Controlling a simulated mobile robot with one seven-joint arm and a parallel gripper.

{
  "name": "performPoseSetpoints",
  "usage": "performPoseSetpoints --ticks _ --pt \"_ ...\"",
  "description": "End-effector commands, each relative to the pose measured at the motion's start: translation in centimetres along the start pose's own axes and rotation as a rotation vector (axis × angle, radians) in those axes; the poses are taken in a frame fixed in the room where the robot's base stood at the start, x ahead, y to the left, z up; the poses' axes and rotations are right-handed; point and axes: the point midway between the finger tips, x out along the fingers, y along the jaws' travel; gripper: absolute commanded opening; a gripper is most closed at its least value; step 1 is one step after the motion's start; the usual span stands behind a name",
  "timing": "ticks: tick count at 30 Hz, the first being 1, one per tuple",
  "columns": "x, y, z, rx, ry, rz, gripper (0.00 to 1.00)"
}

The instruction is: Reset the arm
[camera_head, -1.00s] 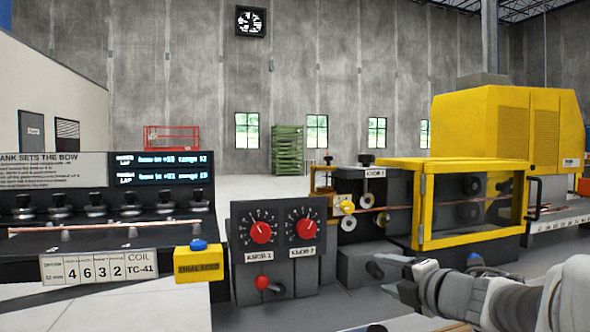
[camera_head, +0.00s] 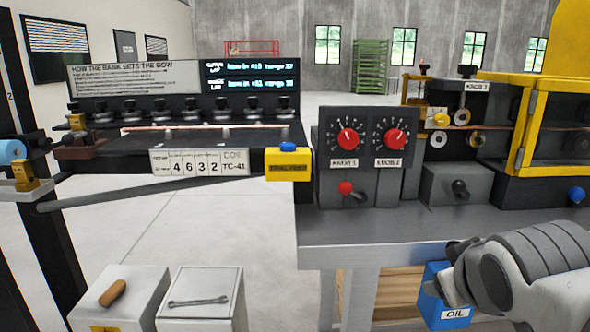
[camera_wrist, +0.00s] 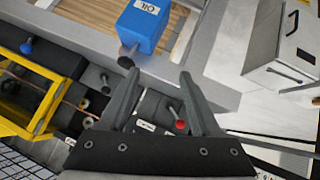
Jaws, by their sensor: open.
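My arm comes in from the right edge in the head view, and my gripper (camera_head: 452,262) is at its end, in front of the grey bench (camera_head: 390,232) and beside the blue oil can (camera_head: 440,306). The fingertips are small and partly hidden there. In the wrist view my gripper (camera_wrist: 155,92) shows two dark fingers spread apart with nothing between them. The oil can (camera_wrist: 142,28) is beyond the fingertips in the wrist view, apart from them.
The knob panel (camera_head: 368,160) with two red knobs and the yellow-framed guard (camera_head: 523,135) stand on the bench. A yellow box with a blue button (camera_head: 288,165) is left of the panel. Two white cabinets (camera_head: 200,285) stand lower left, carrying a wrench and a wooden-handled tool.

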Motion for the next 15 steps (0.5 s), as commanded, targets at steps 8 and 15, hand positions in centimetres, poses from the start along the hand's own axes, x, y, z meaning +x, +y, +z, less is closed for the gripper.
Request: performPoseSetpoints --ticks 8,15 --pt "-4.9 -9.1 5.2 0.24 -0.301 -0.263 0.64" --pt "-8.8 -6.9 1.2 0.237 -0.298 -0.259 0.64"
